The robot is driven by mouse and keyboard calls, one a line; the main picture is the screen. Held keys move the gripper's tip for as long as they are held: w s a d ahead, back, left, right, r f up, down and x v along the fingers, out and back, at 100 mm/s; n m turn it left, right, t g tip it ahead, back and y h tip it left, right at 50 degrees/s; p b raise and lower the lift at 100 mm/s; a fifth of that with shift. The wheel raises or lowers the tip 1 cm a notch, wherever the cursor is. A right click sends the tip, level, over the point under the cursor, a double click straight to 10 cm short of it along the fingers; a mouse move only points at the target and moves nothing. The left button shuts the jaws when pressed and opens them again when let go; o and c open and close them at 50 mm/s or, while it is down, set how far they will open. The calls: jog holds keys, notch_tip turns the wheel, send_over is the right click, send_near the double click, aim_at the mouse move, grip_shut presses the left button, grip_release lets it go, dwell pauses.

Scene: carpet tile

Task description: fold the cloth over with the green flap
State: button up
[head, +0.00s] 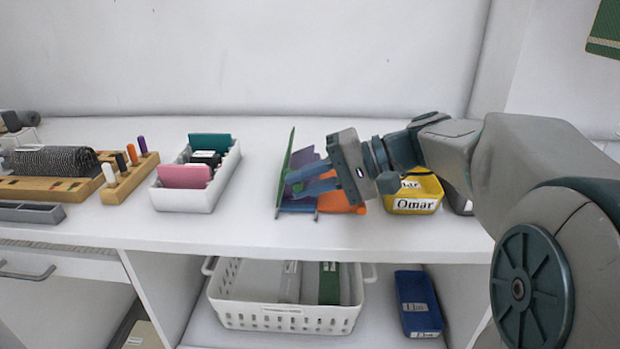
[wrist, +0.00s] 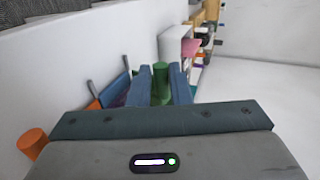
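A folding board with coloured flaps stands on the white counter. Its green flap (head: 284,168) is raised, seen nearly edge-on and leaning slightly. My gripper (head: 291,186) reaches in from the right with its fingers at the flap's right side. In the wrist view my gripper (wrist: 161,72) has a green knob (wrist: 160,86) between its blue fingers, apparently gripped. A purple piece (head: 304,158), perhaps the cloth, shows behind the fingers, mostly hidden. An orange flap (head: 338,202) and a blue panel (head: 297,205) lie under my gripper; the orange knob (wrist: 32,142) is in the wrist view.
A white bin (head: 203,197) with cards stands to the left, beyond a clear strip of counter. A yellow bin (head: 414,204) labelled Omar is close on the right under my arm. Wooden holders (head: 128,180) are farther left. A white basket (head: 285,313) sits on the shelf below.

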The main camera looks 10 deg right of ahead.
jog(key=o, duration=0.3)
jog(key=shift+w+a+f, duration=0.15)
jog(key=shift+a+f, duration=0.25)
jog(key=shift+d+r, duration=0.35)
jog(key=shift+d, duration=0.05)
jog(key=p+v, duration=0.2)
jog(key=v, duration=1.1)
jog(key=shift+d+p, duration=0.25)
jog(key=shift+p, duration=0.05)
jog(key=shift+a, duration=0.1)
jog(key=s+a+h+p, duration=0.1)
jog(key=s+h+p, duration=0.2)
jog(key=p, duration=0.3)
jog(key=s+a+n+h+p, duration=0.1)
jog(key=s+h+p, duration=0.3)
jog(key=p, duration=0.3)
jog(key=s+a+f+n+h+p, duration=0.1)
jog(key=s+h+p, duration=0.3)
jog(key=h+p, duration=0.2)
jog(key=shift+s+a+f, duration=0.1)
jog(key=shift+s+a, duration=0.1)
jog(key=shift+a, duration=0.15)
